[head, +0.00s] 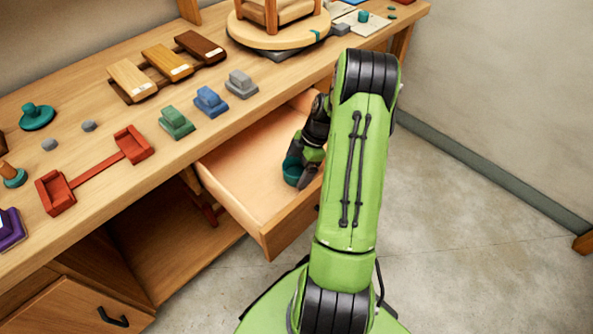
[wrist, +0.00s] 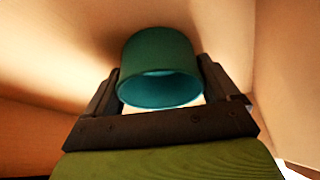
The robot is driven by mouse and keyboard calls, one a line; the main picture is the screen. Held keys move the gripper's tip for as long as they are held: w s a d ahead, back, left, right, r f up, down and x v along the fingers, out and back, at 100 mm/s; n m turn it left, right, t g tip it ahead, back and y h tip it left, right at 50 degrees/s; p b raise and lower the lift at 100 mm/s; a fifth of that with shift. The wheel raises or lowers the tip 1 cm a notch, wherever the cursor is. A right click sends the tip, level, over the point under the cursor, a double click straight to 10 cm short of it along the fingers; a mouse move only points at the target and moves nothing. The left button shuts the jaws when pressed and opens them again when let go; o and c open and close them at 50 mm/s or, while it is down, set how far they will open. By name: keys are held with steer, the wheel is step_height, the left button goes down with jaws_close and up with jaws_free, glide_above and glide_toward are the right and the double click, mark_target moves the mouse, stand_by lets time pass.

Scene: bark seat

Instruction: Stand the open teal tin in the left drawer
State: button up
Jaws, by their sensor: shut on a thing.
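The open teal tin (head: 292,171) is partly hidden by my gripper (head: 303,168) in the head view. In the wrist view, the tin (wrist: 160,62) sits between the two dark fingers of my gripper (wrist: 160,80), which is shut on it. Its open rim faces the wrist camera. The pulled-out wooden drawer (head: 247,172) is under the bench top, and my gripper holds the tin inside its right part. I cannot tell whether the tin touches the drawer floor.
The drawer's left and middle floor is bare. The bench top (head: 95,105) overhangs its back, with green, blue and grey blocks (head: 210,101) near the edge and a red holder (head: 95,170). A lower front with a black handle (head: 112,317) is at bottom left.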

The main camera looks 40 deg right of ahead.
steer(key=shift+r, duration=0.1)
steer(key=o, duration=0.9)
steer(key=shift+o, duration=0.2)
